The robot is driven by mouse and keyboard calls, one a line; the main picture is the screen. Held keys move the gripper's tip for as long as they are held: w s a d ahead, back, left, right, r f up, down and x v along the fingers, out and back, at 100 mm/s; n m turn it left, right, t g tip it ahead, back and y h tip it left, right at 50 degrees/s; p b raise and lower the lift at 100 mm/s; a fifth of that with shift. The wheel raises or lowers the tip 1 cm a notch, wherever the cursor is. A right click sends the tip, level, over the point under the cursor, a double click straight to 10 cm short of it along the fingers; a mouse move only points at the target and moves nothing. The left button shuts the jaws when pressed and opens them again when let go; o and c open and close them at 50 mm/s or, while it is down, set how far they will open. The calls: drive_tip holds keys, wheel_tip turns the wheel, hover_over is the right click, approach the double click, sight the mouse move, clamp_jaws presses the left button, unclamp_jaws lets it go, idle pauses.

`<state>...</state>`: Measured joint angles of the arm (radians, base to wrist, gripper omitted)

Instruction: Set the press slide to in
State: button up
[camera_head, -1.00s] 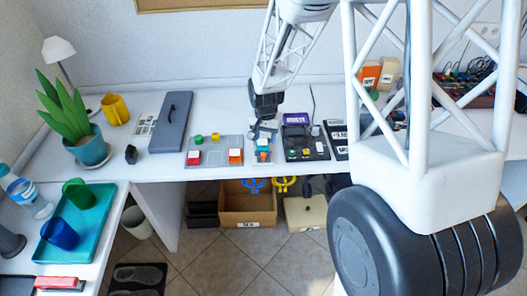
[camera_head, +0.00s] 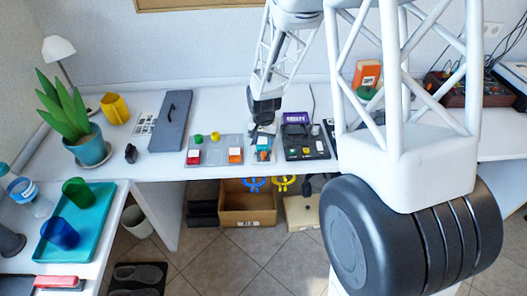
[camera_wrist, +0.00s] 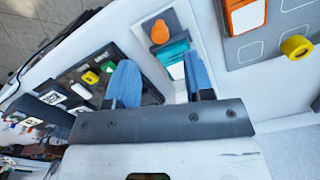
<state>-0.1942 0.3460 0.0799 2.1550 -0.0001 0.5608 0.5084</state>
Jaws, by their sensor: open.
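A small pale panel (camera_head: 263,155) stands on the desk between two larger panels. It carries a teal block (camera_head: 263,142) and, in the wrist view, an orange round knob (camera_wrist: 160,32) beside the teal block (camera_wrist: 173,52). No readable label shows which part is the press slide; the teal block looks like a sliding part. My gripper (camera_head: 264,128) hangs right over this panel, pointing down. In the wrist view its two blue fingers (camera_wrist: 158,62) are apart, with the teal block seen between and beyond them. The fingers hold nothing. Whether they touch the panel cannot be told.
A grey panel (camera_head: 216,156) with red, orange, yellow and green parts lies to the left. A black panel (camera_head: 304,151) with coloured buttons lies close on the right. A dark grey flat case (camera_head: 171,120) and a potted plant (camera_head: 90,150) stand further left. The front desk edge is near.

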sight(263, 153)
drive_tip(key=shift+f, duration=2.95)
drive_tip(key=shift+c, duration=0.5)
clamp_jaws()
